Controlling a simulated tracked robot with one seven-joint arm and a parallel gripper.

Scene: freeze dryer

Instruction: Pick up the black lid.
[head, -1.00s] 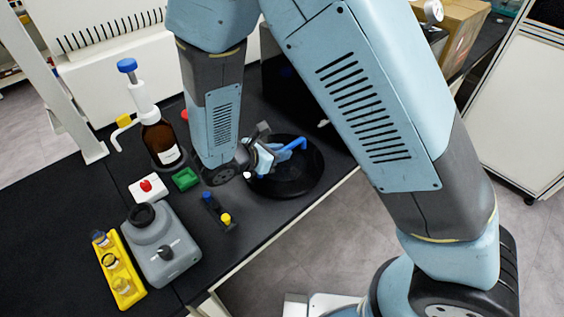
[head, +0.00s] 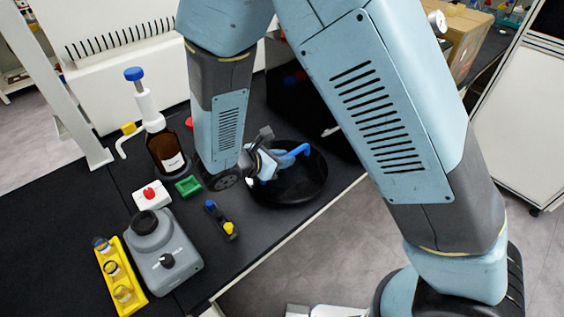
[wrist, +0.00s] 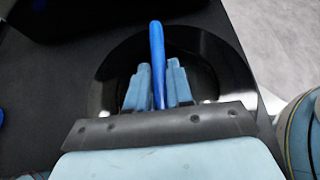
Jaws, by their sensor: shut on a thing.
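The black lid (head: 312,181) is a round, shallow dish-like disc near the front edge of the dark bench. It has a bright blue handle (head: 291,157). In the wrist view the lid (wrist: 222,75) spreads out beneath and beyond my fingers, and its blue handle (wrist: 156,50) runs up between them. My gripper (wrist: 157,85) is shut on the handle, one light-blue finger on each side. In the head view my gripper (head: 270,163) is at the lid, partly hidden by my wrist. I cannot tell whether the lid touches the bench or is slightly raised.
Left of my forearm stand a brown dispenser bottle (head: 163,150), a green tray (head: 188,186), a small rack with blue and yellow caps (head: 219,217), a grey mixer (head: 165,255) and a yellow vial rack (head: 123,277). A dark box-like opening lies behind the lid.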

